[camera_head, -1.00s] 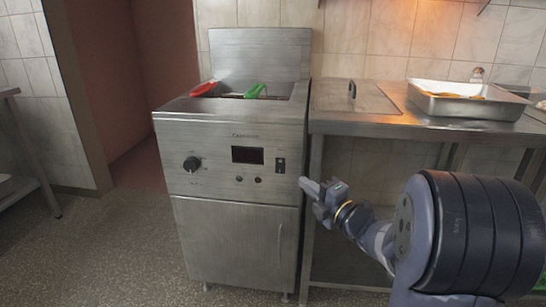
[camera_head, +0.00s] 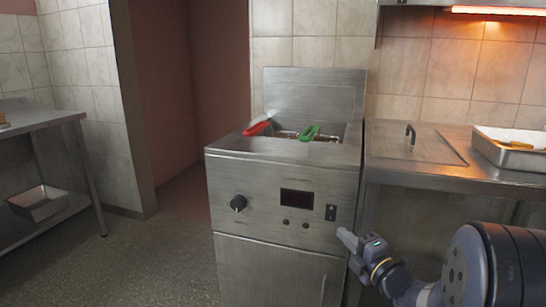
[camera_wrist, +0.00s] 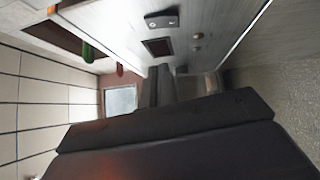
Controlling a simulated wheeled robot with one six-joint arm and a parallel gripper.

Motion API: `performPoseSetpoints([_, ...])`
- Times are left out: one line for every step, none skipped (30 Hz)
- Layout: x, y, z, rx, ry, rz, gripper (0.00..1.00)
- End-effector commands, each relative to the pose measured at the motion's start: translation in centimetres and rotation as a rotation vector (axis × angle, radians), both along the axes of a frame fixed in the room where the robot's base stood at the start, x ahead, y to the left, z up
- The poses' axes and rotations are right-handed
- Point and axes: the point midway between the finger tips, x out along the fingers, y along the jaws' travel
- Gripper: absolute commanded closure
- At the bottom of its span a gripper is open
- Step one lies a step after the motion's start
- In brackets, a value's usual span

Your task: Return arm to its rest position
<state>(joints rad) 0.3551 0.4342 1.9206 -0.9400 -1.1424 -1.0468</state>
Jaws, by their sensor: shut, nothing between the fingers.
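My gripper (camera_head: 347,239) is at the lower right of the head view, in front of the right edge of the fryer (camera_head: 265,190). It is shut and holds nothing. My dark arm reaches in from the lower right corner. In the wrist view my gripper (camera_wrist: 160,85) shows as dark fingers close together. The fryer's front panel, with a small dark display (camera_wrist: 157,47), lies beyond it, turned sideways.
A red handle (camera_head: 258,127) and a green handle (camera_head: 310,132) stick out of the fryer's well. A steel counter (camera_head: 400,170) with a food tray (camera_head: 510,158) adjoins on the right. A shelf table (camera_head: 50,122) holding a pan (camera_head: 38,204) stands left. Floor between is clear.

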Motion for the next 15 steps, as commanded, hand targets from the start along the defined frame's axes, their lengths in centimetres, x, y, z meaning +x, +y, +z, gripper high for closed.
performPoseSetpoints([-0.5,-0.3,0.0,-0.001,0.002,-0.002,1.0])
performPoseSetpoints([-0.7,-0.4,-0.1,-0.001,0.002,-0.002,1.0])
performPoseSetpoints([-1.0,-0.6,-0.1,0.0,0.001,-0.002,1.0])
performPoseSetpoints([-1.2,-0.7,-0.1,0.0,0.0,-0.001,1.0])
performPoseSetpoints([-1.3,-0.7,-0.1,0.0,0.0,-0.001,1.0])
performPoseSetpoints([-1.4,-0.8,-0.1,0.0,0.0,0.0,1.0])
performPoseSetpoints([-1.5,-0.8,-0.2,0.0,0.001,0.0,1.0])
performPoseSetpoints([-1.6,-0.8,-0.2,0.0,0.001,0.0,1.0])
performPoseSetpoints([-1.6,-0.8,-0.2,-0.001,0.001,0.001,1.0])
performPoseSetpoints([-1.6,-0.8,-0.2,-0.001,0.001,0.001,1.0])
performPoseSetpoints([-1.6,-0.8,-0.2,-0.001,0.001,0.001,1.0])
performPoseSetpoints([-1.6,-0.8,-0.2,-0.001,0.001,0.001,1.0])
performPoseSetpoints([-1.6,-0.8,-0.2,-0.001,0.001,0.001,1.0])
performPoseSetpoints([-1.6,-0.8,-0.2,-0.001,0.001,0.001,1.0])
performPoseSetpoints([-1.6,-0.8,-0.2,-0.001,0.001,0.001,1.0])
